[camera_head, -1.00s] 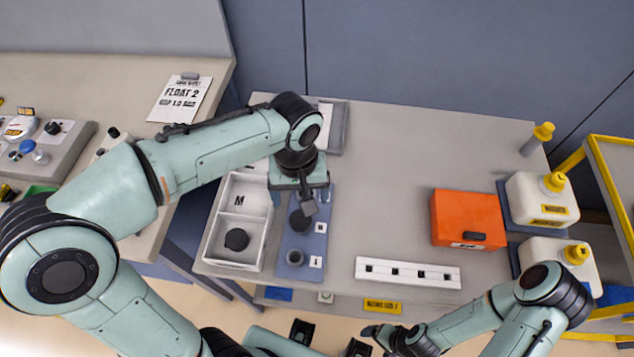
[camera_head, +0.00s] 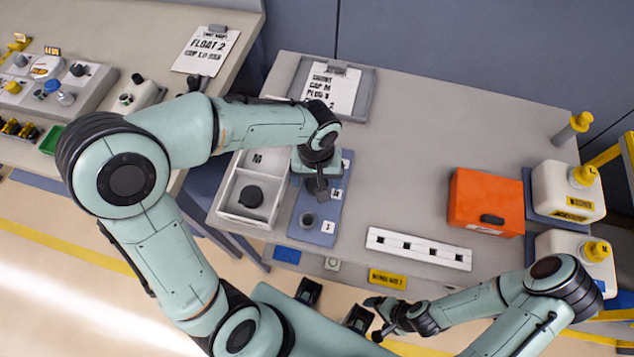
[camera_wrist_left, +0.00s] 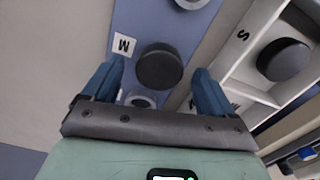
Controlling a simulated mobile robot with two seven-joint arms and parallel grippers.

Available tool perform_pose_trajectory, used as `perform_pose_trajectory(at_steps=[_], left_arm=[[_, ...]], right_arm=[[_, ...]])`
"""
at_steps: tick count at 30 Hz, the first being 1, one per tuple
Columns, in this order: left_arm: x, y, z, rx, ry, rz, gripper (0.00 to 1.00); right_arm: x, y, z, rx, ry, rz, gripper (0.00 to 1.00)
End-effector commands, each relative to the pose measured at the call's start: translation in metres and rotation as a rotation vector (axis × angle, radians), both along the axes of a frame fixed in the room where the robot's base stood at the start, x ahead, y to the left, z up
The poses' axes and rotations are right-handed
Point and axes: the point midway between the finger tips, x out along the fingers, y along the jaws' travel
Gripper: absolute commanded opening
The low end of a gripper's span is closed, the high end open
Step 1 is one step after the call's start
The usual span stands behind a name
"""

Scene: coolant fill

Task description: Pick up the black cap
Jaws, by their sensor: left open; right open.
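A round black cap (camera_wrist_left: 160,66) stands on the blue mat (camera_wrist_left: 150,20), beside a label marked M (camera_wrist_left: 123,44). In the left wrist view it lies between and just beyond the fingers of my left gripper (camera_wrist_left: 152,92), which is open and empty. In the head view my left gripper (camera_head: 319,190) is over the middle of the blue mat (camera_head: 315,232) and mostly hides this cap. A second black cap (camera_head: 251,196) sits in the near compartment of the white tray (camera_head: 229,208). My right gripper (camera_head: 376,318) is open and empty near the table's front edge.
A ring-shaped socket (camera_head: 308,220) is at the mat's near end. A white strip with square holes (camera_head: 418,248), an orange box (camera_head: 486,203) and white jugs (camera_head: 566,190) stand to the right. A clipboard (camera_head: 332,88) lies behind. The middle of the table is clear.

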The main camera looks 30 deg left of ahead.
Motion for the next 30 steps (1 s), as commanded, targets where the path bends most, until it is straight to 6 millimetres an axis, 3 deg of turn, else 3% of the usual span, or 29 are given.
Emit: perform_pose_trajectory(at_steps=[4, 12, 15, 18, 30], left_arm=[[0.0, 0.0, -0.017, 0.0, 0.001, -0.001, 0.86], [0.0, 0.0, -0.019, 0.0, -0.001, -0.001, 0.86], [0.001, 0.0, -0.019, 0.0, -0.001, -0.001, 0.54], [0.001, 0.0, -0.019, 0.0, -0.001, -0.001, 0.27], [0.001, -0.001, -0.013, 0.0, -0.004, 0.0, 0.27]], right_arm=[[-0.001, 0.0, -0.002, 0.0, 0.001, 0.0, 0.86], [-0.001, 0.0, -0.002, 0.0, 0.001, 0.0, 0.86], [-0.001, 0.0, -0.002, 0.0, 0.001, 0.0, 0.86], [-0.001, 0.0, -0.002, 0.0, 0.001, 0.0, 0.86], [-0.001, 0.0, -0.001, 0.0, 0.0, 0.0, 0.86]])
